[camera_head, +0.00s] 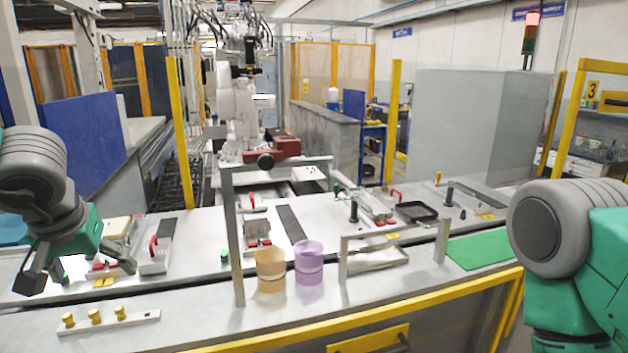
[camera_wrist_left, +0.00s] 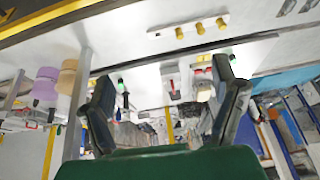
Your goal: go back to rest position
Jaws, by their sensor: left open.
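My left gripper (camera_head: 80,270) hangs at the left of the head view, over the left part of the grey workbench (camera_head: 190,285). Its two dark fingers are spread wide. In the left wrist view the same fingers (camera_wrist_left: 162,76) stand far apart with nothing between them. My right arm shows large at the right edge of the head view, but its gripper is out of the picture.
A yellow-knobbed white strip (camera_head: 108,321) lies at the front left. An orange cup (camera_head: 270,270) and a purple cup (camera_head: 309,262) stand near a grey metal frame (camera_head: 237,240). A black tray (camera_head: 417,212) and a green mat (camera_head: 480,249) are farther right. A yellow rail (camera_head: 390,318) runs along the front.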

